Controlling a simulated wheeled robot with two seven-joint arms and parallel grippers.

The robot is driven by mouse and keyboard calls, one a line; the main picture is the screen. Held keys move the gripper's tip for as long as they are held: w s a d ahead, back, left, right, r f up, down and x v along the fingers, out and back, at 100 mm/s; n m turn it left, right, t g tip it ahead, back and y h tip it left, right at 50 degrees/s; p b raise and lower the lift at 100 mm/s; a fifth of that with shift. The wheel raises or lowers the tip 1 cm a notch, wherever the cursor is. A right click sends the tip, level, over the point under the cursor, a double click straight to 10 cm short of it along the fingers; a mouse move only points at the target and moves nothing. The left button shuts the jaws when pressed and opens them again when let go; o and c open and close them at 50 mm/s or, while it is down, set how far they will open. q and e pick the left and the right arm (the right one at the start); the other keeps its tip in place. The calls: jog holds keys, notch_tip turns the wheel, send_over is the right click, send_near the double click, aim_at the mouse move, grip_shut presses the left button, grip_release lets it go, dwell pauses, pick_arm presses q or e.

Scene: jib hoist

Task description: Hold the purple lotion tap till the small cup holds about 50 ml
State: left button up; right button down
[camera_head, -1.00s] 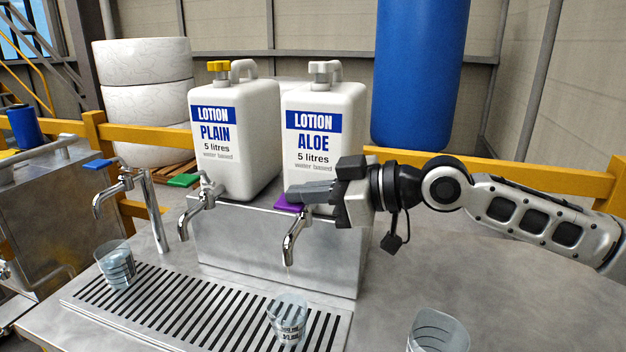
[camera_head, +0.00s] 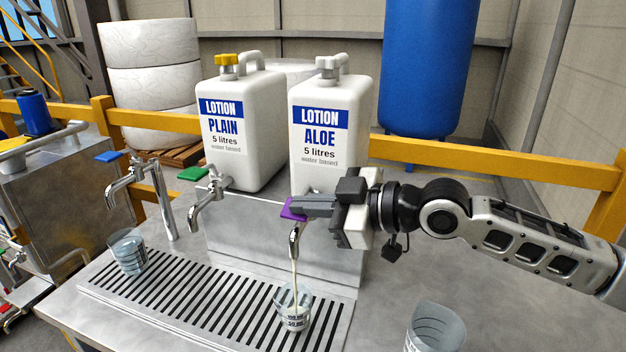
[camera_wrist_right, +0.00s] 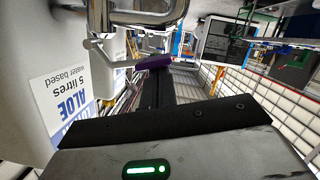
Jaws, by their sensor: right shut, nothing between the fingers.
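The purple tap lever (camera_head: 291,209) sits on the chrome spout (camera_head: 294,238) below the white aloe lotion container (camera_head: 325,130). My right gripper (camera_head: 283,206) is shut and empty, its fingertips against the purple lever. The lever also shows at the fingertips in the right wrist view (camera_wrist_right: 153,62). A thin pale stream (camera_head: 295,272) runs from the spout into the small clear cup (camera_head: 293,307) on the drip grate. Some pale liquid seems to be low in the cup; the exact level is too small to read. My left gripper is not in view.
A green tap lever (camera_head: 193,173) and a blue one (camera_head: 109,157) stand to the left. Another clear cup (camera_head: 128,251) stands on the left of the slotted grate (camera_head: 190,302). A larger clear beaker (camera_head: 435,328) stands at the front right.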

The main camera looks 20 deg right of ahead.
dwell(0.6)
